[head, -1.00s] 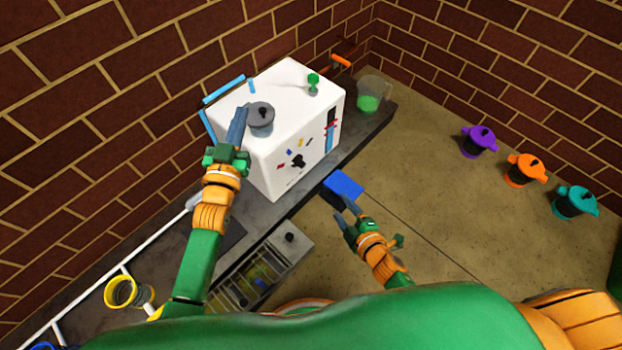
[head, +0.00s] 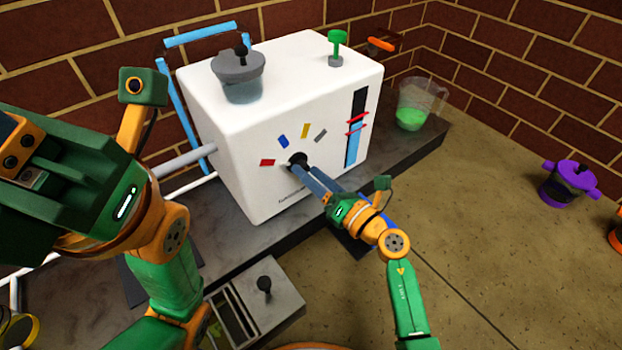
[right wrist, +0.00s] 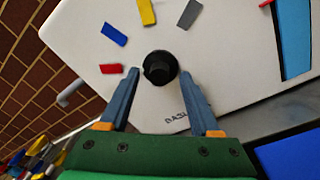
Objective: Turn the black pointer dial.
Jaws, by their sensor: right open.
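The black pointer dial (head: 297,160) sits on the front face of the white machine (head: 240,165), below an arc of red, blue, yellow and grey marks. It also shows in the right wrist view (right wrist: 159,68). My right gripper (head: 307,172) is at the dial. In the right wrist view its open fingers (right wrist: 160,85) stand to either side of the dial, with gaps visible; I cannot tell whether the tips reach past its front. Which way the pointer aims is unclear. My left gripper's green body (head: 80,190) is large at the left edge; its fingertips are not seen.
A grey lidded pot (head: 239,75) and a green knob (head: 337,45) are on top of the machine. A jug of green liquid (head: 412,115) stands right of it. A drawer unit with a black knob (head: 275,295) lies in front. A purple pot (head: 569,185) is at far right.

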